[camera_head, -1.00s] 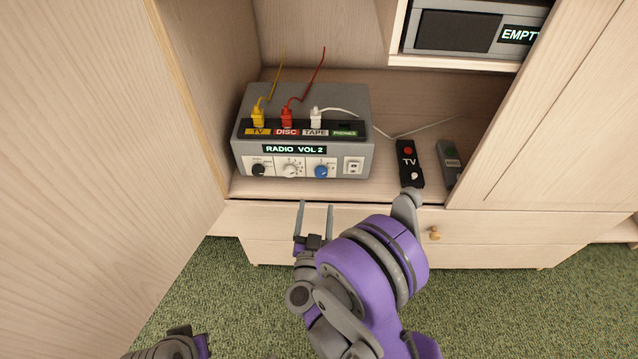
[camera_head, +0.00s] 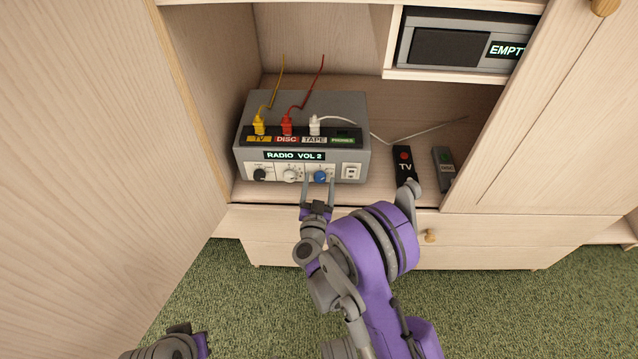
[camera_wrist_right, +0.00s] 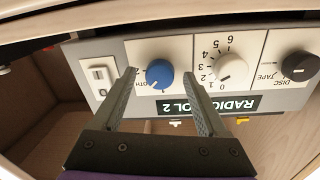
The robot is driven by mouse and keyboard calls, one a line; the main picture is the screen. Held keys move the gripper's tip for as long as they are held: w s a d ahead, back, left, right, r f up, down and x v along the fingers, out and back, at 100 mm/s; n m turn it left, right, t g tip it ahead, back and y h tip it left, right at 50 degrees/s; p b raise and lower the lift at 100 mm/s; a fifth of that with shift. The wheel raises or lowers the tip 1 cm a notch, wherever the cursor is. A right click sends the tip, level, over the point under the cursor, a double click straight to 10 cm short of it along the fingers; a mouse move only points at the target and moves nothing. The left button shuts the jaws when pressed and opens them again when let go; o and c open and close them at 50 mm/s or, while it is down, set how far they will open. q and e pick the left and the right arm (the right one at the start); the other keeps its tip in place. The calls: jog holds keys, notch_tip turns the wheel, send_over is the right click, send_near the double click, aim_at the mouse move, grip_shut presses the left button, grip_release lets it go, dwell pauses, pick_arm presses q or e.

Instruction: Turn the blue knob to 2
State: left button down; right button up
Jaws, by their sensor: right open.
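The blue knob (camera_head: 320,177) is on the front panel of a grey radio box (camera_head: 355,110), right of a white knob. It also shows in the right wrist view (camera_wrist_right: 159,73), where the picture is upside down; its label is partly hidden. My right gripper (camera_head: 319,184) is open, with one finger on each side of the blue knob; whether they touch it I cannot tell. In the right wrist view, the fingers (camera_wrist_right: 159,78) flank the knob with gaps. The display (camera_head: 294,155) reads "RADIO VOL 2". Only part of my left arm shows at the bottom left.
A white knob (camera_wrist_right: 231,70) with a number scale and a black knob (camera_head: 260,175) sit left of the blue one; a white switch (camera_head: 351,172) is right. Plugs with cables stand on top. Remotes, one marked TV (camera_head: 404,165), lie right. Cabinet walls flank the shelf.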

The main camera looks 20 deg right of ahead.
grip_shut()
dwell(0.3)
jog(key=m+b, duration=0.1)
jog(key=m, duration=0.2)
jog(key=m+b, duration=0.1)
jog(key=m, duration=0.4)
jog(key=shift+m+y, duration=0.3)
dwell(0.6)
